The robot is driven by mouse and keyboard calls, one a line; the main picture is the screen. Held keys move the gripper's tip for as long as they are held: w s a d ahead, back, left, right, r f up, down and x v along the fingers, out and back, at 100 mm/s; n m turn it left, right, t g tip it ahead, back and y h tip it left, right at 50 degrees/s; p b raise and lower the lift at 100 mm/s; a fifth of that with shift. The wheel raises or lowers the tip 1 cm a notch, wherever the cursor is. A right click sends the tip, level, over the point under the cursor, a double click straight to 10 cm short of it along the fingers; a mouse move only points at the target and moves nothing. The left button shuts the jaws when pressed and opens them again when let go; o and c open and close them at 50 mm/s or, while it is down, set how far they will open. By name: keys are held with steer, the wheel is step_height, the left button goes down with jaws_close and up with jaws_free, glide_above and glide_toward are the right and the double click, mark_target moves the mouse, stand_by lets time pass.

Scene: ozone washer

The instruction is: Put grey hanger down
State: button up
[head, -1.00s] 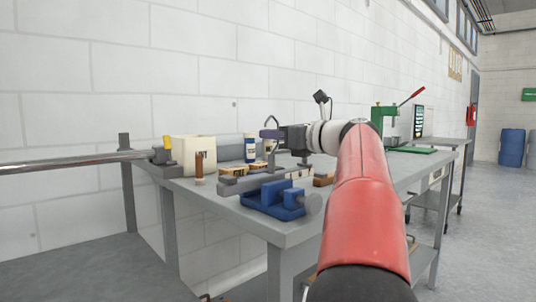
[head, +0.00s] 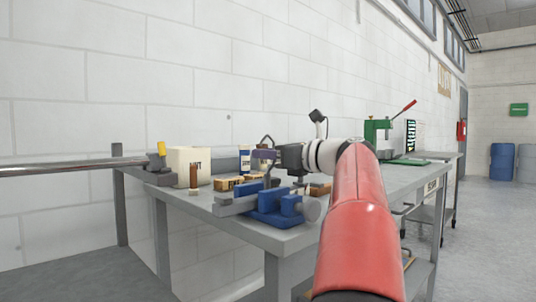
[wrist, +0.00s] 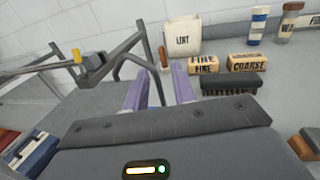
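My gripper (wrist: 160,88) is low over the workbench (head: 290,238). A grey bent bar, probably the grey hanger (wrist: 146,71), shows beside and behind the left finger. In the head view a thin grey arch, likely the same hanger (head: 267,138), rises just above my gripper (head: 264,154). Its lower part is hidden there.
A LINT box (wrist: 183,40), FINE block (wrist: 203,64), COARSE block (wrist: 248,63) and dark brush (wrist: 233,83) lie close ahead. A blue vise (head: 278,203) stands at the front. A metal rod (head: 70,168) juts left. A green press (head: 374,135) is further right.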

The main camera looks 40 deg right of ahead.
steer(key=shift+s+d+r, duration=0.15)
steer(key=shift+s, duration=0.15)
steer(key=v, duration=1.1)
steer(key=shift+s+p, duration=0.2)
steer(key=shift+p, duration=0.25)
steer(key=shift+s, duration=0.1)
